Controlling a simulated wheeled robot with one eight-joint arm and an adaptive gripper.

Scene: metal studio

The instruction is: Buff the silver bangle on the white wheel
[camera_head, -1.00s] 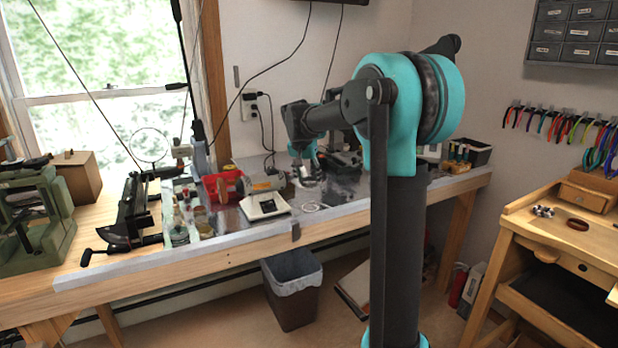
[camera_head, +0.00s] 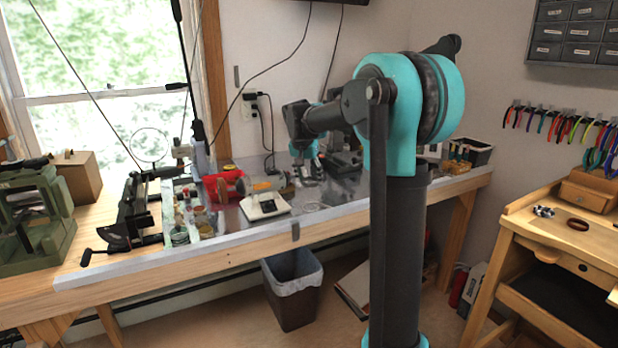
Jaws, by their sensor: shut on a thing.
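The buffing machine (camera_head: 264,205) stands on the metal-topped bench, with a white base and a grey motor. A pale brownish wheel (camera_head: 288,187) shows at its right end; I cannot make out a clearly white face on it. My gripper (camera_head: 311,180) points down over the bench, just right of this wheel, with a small gap between them in the picture. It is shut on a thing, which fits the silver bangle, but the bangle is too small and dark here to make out. Contact with the wheel cannot be told.
A red bin (camera_head: 224,186) stands left behind the machine, and small glass bottles (camera_head: 197,222) stand further left. Dark tools (camera_head: 345,162) lie right of my gripper. A waste bin (camera_head: 292,290) is under the bench. The bench front right of the machine looks mostly clear.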

